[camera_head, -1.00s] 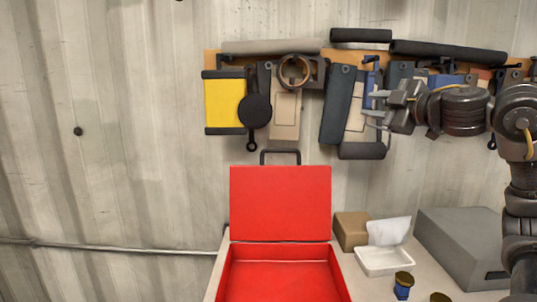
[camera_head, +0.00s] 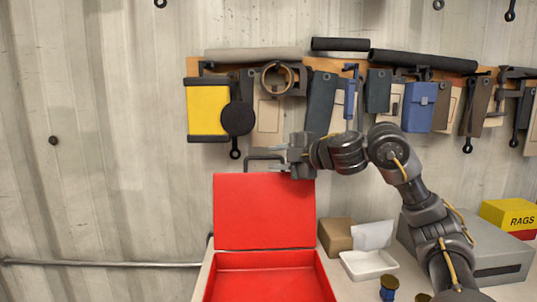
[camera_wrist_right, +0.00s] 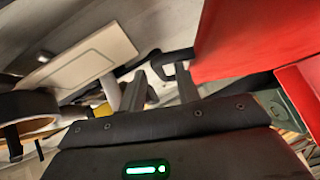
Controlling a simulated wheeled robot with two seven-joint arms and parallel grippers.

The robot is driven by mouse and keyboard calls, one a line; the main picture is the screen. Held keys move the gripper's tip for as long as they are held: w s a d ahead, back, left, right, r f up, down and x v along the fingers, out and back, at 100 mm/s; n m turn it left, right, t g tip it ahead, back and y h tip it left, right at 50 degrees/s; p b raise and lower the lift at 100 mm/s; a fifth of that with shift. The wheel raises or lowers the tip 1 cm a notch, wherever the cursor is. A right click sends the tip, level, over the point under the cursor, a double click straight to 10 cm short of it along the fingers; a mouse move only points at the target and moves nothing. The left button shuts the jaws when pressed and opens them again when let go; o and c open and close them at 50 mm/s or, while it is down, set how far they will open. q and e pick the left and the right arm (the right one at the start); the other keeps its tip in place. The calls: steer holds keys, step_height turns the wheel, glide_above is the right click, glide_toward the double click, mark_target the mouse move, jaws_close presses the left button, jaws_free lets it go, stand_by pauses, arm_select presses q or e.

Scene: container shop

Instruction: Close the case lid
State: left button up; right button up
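The red case (camera_head: 268,262) stands on the table with its lid (camera_head: 264,212) raised upright at the back, so its inside shows. The lid's dark handle (camera_head: 252,159) sticks up from its top edge. My right gripper (camera_head: 277,160) is at the lid's upper right corner, beside the handle, with its fingers pointing left. In the right wrist view the two fingers (camera_wrist_right: 158,88) are apart, and the dark handle (camera_wrist_right: 172,58) shows beyond and between them; contact cannot be told. The red lid (camera_wrist_right: 245,40) fills the upper right there. My left gripper is not in view.
A brown box (camera_head: 336,234) and a white tray (camera_head: 368,265) stand right of the case. A grey box (camera_head: 500,255) with a yellow and red rags box (camera_head: 510,214) on top is farther right. Tools hang on a rack (camera_head: 300,65) along the wall behind.

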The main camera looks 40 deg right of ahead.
mark_target(272, 158)
steer(key=shift+p+x, duration=0.35)
steer(key=shift+x, duration=1.2)
jaws_close()
